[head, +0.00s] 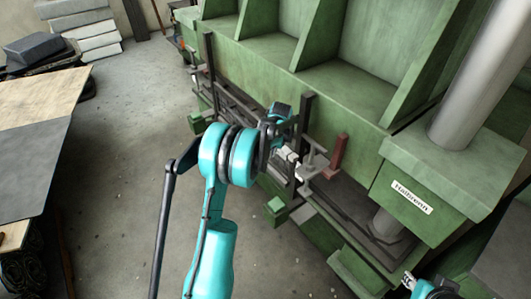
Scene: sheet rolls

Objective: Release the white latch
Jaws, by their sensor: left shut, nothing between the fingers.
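My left gripper (290,155) is at the front of the green machine, at the end of the turquoise arm. It looks shut, with nothing seen between its fingers. A small whitish part (298,176) shows just below the fingertips and may be the white latch. The gripper and wrist partly cover this spot, so I cannot tell whether they touch or how the latch stands. My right gripper (408,281) shows only as a small pale tip at the bottom right, away from the latch; its fingers are too small to read.
The green machine (350,90) fills the right side, with a thick grey column (478,75). A red-brown lever (337,155) stands just right of my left gripper. A dark upright bar (305,118) is close behind it. The concrete floor (120,170) is clear at left, beside a table (40,135).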

